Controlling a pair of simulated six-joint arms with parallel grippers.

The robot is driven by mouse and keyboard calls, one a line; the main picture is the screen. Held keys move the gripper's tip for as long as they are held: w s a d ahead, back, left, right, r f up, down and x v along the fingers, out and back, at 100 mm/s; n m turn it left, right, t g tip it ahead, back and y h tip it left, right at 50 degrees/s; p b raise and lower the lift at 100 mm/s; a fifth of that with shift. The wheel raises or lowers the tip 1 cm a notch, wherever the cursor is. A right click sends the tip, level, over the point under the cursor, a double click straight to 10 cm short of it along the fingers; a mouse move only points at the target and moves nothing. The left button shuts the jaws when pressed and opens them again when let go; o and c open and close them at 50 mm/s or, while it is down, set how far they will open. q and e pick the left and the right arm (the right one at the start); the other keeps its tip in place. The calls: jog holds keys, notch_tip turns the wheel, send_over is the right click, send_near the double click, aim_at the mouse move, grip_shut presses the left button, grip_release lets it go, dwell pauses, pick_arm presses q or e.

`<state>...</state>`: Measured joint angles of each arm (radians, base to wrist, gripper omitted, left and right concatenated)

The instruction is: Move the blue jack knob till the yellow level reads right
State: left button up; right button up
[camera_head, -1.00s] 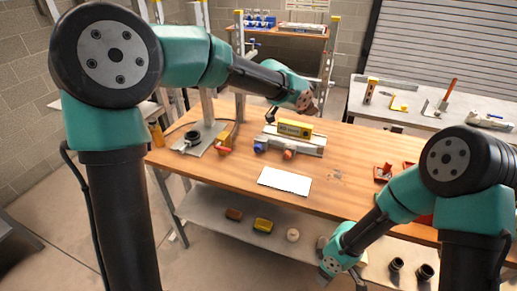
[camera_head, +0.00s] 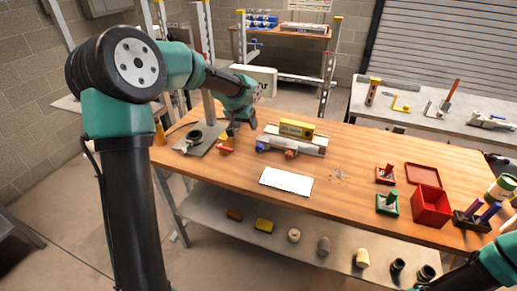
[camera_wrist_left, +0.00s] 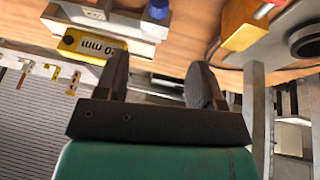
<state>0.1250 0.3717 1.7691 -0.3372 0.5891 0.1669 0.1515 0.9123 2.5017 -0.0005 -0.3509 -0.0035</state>
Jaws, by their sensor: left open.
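The yellow level (camera_head: 297,128) lies on top of a pale grey jack fixture (camera_head: 310,146) on the wooden bench; it also shows in the left wrist view (camera_wrist_left: 92,47). The blue knob (camera_head: 261,146) sits at the fixture's left end; it appears at the top of the left wrist view (camera_wrist_left: 158,9). The level's bubble is too small to read. My left gripper (camera_head: 236,128) is open and empty, left of the blue knob and apart from it. In the left wrist view its fingers (camera_wrist_left: 160,75) are spread. My right gripper is out of view.
An orange-red knob (camera_head: 291,154) is on the fixture's front. A white sheet (camera_head: 286,181) lies in front. A red bin (camera_head: 431,206) stands at right.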

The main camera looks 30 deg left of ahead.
aim_at(258, 149)
pick_arm(q)
jog(key=shift+f, duration=0.1)
jog(key=x, duration=1.7)
jog(key=shift+w+f, duration=0.1)
jog(key=shift+w, duration=0.05)
jog(key=c, duration=0.9)
